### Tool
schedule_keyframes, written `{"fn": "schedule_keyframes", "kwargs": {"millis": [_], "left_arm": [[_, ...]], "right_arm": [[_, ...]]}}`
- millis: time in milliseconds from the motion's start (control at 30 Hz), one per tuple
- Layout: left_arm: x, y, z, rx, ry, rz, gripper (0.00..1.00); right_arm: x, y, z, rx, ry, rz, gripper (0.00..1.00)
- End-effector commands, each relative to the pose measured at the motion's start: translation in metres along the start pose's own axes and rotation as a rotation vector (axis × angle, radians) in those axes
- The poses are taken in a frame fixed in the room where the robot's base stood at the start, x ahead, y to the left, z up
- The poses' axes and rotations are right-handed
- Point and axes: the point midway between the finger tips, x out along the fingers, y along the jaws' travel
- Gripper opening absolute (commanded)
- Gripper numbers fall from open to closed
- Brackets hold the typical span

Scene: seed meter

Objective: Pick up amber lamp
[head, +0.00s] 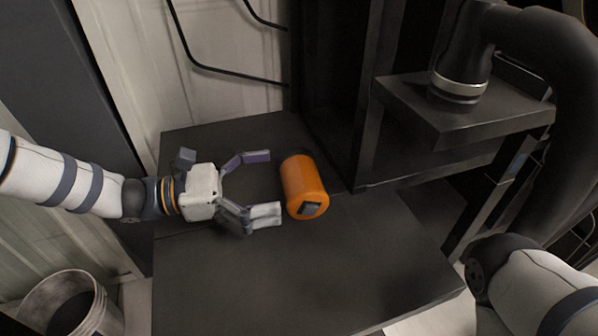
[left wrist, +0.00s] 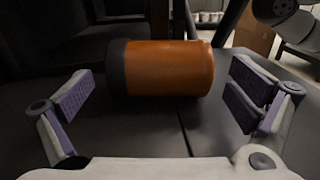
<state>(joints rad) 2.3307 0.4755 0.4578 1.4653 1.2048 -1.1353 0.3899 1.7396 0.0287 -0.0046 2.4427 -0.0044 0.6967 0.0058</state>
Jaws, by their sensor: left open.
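The amber lamp (head: 303,184) is an orange cylinder lying on its side on the dark table, with a dark square patch on its near end. It also shows in the left wrist view (left wrist: 168,68), with a dark cap at its left end, lying across the picture ahead of the fingers. My left gripper (head: 268,186) is open and empty just left of the lamp in the head view, its fingers pointing at it. In the left wrist view the open fingers (left wrist: 160,100) stand wide apart, with the lamp beyond them. My right gripper is not in view.
The dark table top (head: 300,285) is clear in front of the lamp. A dark metal frame with a shelf (head: 410,110) and a thick black hose (head: 555,45) stand behind and right. A white bucket (head: 95,310) stands on the floor at lower left.

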Motion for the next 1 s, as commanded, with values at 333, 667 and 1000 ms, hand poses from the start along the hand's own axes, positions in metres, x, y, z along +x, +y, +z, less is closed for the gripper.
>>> {"fn": "schedule_keyframes", "kwargs": {"millis": [333, 667, 1000], "left_arm": [[0.015, 0.000, 0.000, 0.000, 0.001, 0.002, 0.98], [0.015, 0.000, 0.000, 0.000, 0.000, 0.001, 0.57], [0.015, 0.001, 0.028, 0.005, -0.003, 0.001, 0.57]], "right_arm": [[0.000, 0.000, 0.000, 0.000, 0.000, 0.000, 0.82], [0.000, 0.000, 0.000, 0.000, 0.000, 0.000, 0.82], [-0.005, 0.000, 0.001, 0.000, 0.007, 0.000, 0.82]]}}
